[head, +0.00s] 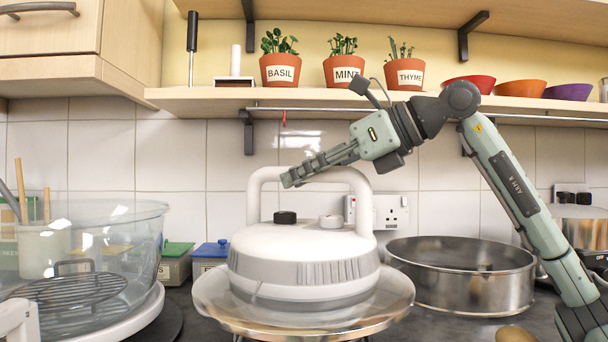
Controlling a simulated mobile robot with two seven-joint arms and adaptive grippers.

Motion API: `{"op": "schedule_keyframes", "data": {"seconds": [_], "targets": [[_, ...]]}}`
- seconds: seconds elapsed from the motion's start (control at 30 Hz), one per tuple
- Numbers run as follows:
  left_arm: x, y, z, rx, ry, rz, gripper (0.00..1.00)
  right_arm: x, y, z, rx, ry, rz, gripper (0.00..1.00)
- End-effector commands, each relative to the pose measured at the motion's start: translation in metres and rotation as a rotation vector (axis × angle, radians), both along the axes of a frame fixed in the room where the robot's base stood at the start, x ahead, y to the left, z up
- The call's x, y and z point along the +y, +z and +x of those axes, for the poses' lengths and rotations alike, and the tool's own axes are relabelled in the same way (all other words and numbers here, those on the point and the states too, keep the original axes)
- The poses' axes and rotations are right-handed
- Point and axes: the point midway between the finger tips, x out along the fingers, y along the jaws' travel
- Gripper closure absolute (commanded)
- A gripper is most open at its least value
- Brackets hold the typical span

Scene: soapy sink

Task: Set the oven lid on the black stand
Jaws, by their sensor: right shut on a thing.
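The oven lid (304,262) is a white and grey dome with a wide glassy rim, a tall white loop handle and two knobs on top. It is about level in the middle of the head view. My right gripper (291,178) reaches in from the right and is shut on the top bar of the lid's handle. Only thin dark parts, probably of the black stand (238,337), show under the rim at the bottom edge. The lid hides the rest, so I cannot tell whether it touches the stand. My left gripper is out of view.
A large glass bowl (140,250) with a wire rack (75,288) inside stands at left. A round metal pan (462,285) is close right of the lid. Small boxes (209,256) stand behind. A shelf (380,101) with potted herbs and bowls runs above my arm.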

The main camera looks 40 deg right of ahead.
Motion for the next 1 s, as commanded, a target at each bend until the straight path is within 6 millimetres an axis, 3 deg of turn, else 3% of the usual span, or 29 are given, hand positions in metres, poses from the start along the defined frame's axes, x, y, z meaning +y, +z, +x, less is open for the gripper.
{"op": "schedule_keyframes", "data": {"seconds": [1.0], "targets": [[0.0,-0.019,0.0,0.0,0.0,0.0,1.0,0.0,-0.018,0.0,-0.01,-0.001,0.004,1.0]]}}
